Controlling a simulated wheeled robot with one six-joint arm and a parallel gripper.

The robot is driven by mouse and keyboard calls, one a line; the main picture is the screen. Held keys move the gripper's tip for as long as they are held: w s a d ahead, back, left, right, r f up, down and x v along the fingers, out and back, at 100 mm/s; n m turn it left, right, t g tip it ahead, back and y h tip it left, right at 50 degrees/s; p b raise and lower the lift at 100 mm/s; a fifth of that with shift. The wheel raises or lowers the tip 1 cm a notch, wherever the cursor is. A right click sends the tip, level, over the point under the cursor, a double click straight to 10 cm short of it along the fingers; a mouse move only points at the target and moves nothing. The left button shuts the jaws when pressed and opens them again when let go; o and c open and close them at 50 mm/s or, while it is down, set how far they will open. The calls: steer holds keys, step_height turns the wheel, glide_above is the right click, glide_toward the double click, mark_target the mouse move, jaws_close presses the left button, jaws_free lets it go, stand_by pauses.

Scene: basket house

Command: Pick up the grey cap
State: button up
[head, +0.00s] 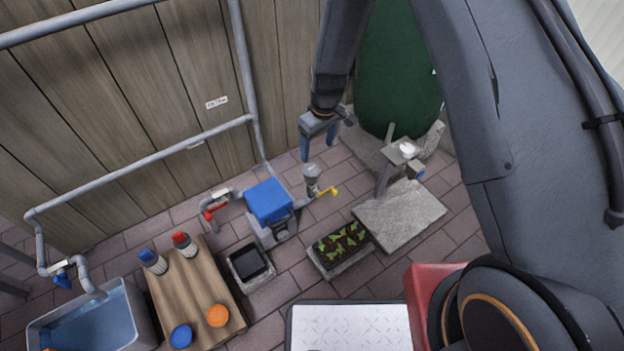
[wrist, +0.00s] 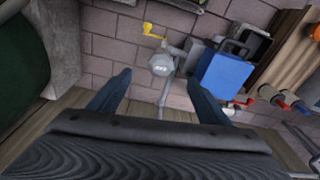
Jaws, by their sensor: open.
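The grey cap (head: 312,171) sits on top of a short upright grey pipe beside a blue-lidded box. In the wrist view the grey cap (wrist: 161,65) shows between and beyond the fingertips, and bears a small label too blurred to read. My gripper (head: 319,147) is open and empty, with its blue fingers pointing down. It is above the cap in the head view, apart from it. In the wrist view my gripper (wrist: 158,79) has a finger on each side of the cap's line.
The blue-lidded box (head: 268,203) stands close left of the pipe, and a yellow valve handle (head: 327,192) sticks out at right. A planter (head: 341,247), a stone slab (head: 400,216) and a wooden table (head: 193,290) are nearby. A wood wall (head: 150,110) with pipes rises behind.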

mark_target(312, 168)
steer(key=shift+n, duration=0.4)
steer(key=f, duration=0.2)
steer(key=w+a+f+b, duration=0.1)
steer(key=f, duration=0.2)
steer(key=a+f+b, duration=0.1)
steer(key=f, duration=0.1)
steer(key=shift+w+f, duration=0.25)
steer(key=shift+f, duration=0.15)
step_height(312, 168, down, 6)
steer(key=shift+r+b, duration=0.1)
steer(key=shift+b, duration=0.8)
steer(key=c, duration=1.1)
